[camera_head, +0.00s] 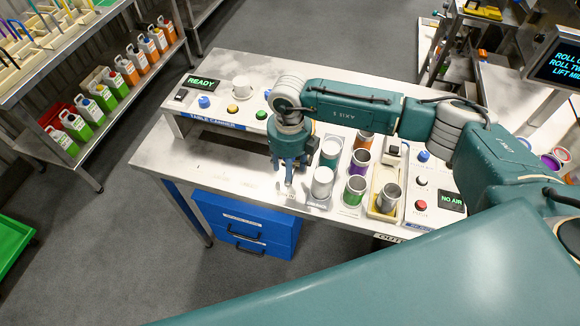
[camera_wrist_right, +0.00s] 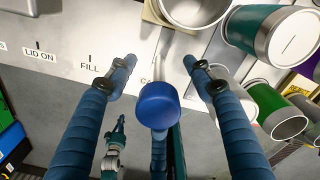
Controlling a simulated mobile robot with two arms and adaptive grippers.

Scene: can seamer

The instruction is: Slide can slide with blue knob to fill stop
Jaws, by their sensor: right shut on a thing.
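The can slide's blue knob (camera_wrist_right: 158,105) sits between the fingers of my right gripper (camera_wrist_right: 160,64), which is shut on it in the wrist view. The FILL mark (camera_wrist_right: 89,68) and LID ON mark (camera_wrist_right: 38,56) lie left of the knob; a mark starting with C is partly hidden behind the gripper. In the head view my right gripper (camera_head: 287,181) reaches down at the table's front edge and hides the knob.
A blue drawer unit (camera_head: 235,215) stands below. The table's left part is clear.

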